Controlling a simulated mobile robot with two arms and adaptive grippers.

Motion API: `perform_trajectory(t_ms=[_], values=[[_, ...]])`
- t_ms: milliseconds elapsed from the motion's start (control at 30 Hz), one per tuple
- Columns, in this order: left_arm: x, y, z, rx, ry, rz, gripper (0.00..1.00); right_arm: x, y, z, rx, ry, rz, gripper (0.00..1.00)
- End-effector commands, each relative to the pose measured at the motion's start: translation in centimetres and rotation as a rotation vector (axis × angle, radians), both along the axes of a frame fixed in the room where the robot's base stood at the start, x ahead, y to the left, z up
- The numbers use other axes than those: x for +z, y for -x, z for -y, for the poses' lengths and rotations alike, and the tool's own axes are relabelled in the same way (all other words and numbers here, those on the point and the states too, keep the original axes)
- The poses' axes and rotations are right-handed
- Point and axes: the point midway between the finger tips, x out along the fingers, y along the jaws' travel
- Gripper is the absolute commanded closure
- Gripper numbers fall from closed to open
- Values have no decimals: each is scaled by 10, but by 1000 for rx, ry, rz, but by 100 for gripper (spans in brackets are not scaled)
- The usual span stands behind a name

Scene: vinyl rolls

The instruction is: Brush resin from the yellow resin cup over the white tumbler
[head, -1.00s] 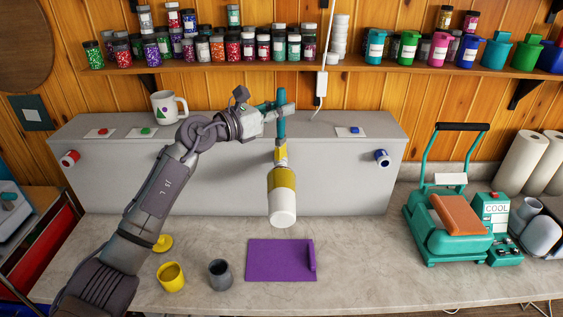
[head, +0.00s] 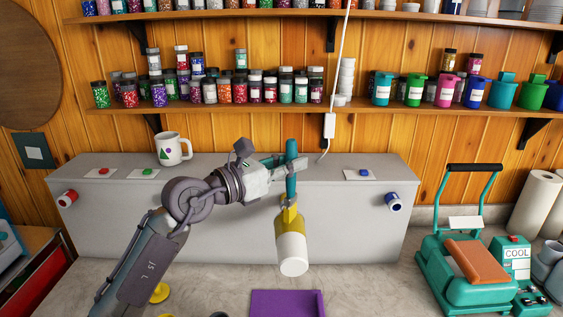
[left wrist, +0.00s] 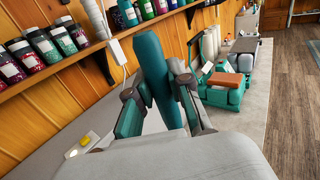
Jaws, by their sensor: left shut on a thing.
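The tumbler (head: 292,256) sticks out from the front of the grey bench box toward me. Its near end is white and its far part is yellow. My left gripper (head: 291,164) is above it, shut on the teal handle of a brush (head: 291,183). The brush points down, its lower end at the tumbler's yellow part; whether they touch is unclear. In the left wrist view the teal brush handle (left wrist: 160,80) stands between the fingers of my left gripper (left wrist: 157,95). The yellow resin cup is at most a sliver at the bottom edge. My right gripper is out of view.
A yellow disc (head: 160,292) lies near my left arm. A mug (head: 172,149) stands on the grey box (head: 235,250). A teal press (head: 462,262) stands at the right. Shelves of jars line the wall.

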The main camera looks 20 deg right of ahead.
Motion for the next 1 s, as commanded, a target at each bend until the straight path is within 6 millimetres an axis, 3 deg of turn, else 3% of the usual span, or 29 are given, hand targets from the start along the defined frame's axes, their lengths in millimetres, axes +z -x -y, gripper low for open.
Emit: perform_trajectory(t_ms=[167,567,800,1000], values=[[-2,-1,-1,2,-1,1,100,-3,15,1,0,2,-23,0],[-31,-1,-1,3,0,0,100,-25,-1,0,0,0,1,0],[-53,-1,-1,3,0,0,100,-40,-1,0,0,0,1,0],[-59,-1,-1,2,0,0,100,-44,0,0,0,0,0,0]])
